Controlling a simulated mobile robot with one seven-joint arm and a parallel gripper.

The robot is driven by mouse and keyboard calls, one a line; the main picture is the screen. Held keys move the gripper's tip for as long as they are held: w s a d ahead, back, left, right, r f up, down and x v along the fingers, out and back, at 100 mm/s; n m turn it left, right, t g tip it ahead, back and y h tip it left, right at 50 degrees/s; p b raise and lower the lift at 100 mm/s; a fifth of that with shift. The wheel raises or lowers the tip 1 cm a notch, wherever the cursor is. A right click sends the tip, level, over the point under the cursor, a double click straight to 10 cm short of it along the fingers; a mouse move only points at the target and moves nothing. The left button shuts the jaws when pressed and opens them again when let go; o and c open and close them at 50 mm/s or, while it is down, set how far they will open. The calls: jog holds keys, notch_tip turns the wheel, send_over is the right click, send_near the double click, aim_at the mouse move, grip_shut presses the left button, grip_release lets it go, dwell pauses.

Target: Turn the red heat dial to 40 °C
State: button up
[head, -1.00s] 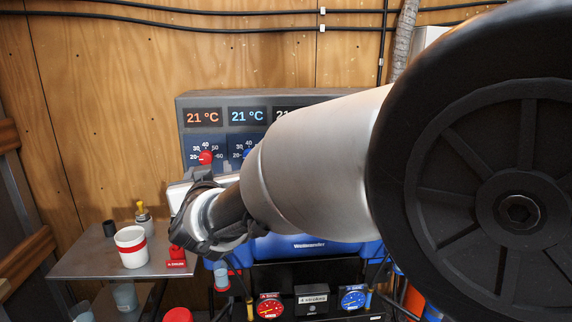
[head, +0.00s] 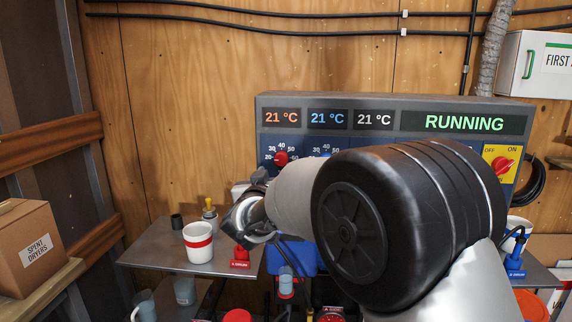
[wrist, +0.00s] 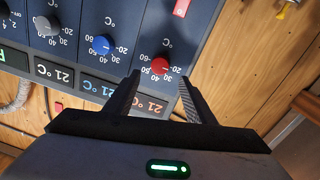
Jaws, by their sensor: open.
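The red heat dial (head: 281,159) is on the panel under the orange 21 °C display (head: 282,118), with a scale marked 20 to 60 around it. It also shows in the wrist view (wrist: 160,66), where the picture is upside down. I cannot read its pointer's exact setting. My gripper (wrist: 160,78) is open and empty. Its two fingers reach towards the panel on either side of the red dial in the picture; I see no contact. In the head view my wrist and forearm are just below the dial, and the fingers are hard to make out.
A blue dial (wrist: 101,44) and a grey dial (wrist: 45,25) sit beside the red one. The right display (head: 464,124) reads RUNNING, above a red OFF/ON switch (head: 503,166). A metal side table (head: 150,252) with a white red-banded cup (head: 198,242) stands below left.

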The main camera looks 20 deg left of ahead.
aim_at(281, 160)
jog(key=w, duration=0.3)
jog(key=w+a, duration=0.1)
jog(key=w, duration=0.3)
jog(key=shift+w+a, duration=0.15)
jog(key=shift+a, duration=0.05)
jog(key=c, duration=1)
jog(key=shift+c, duration=0.2)
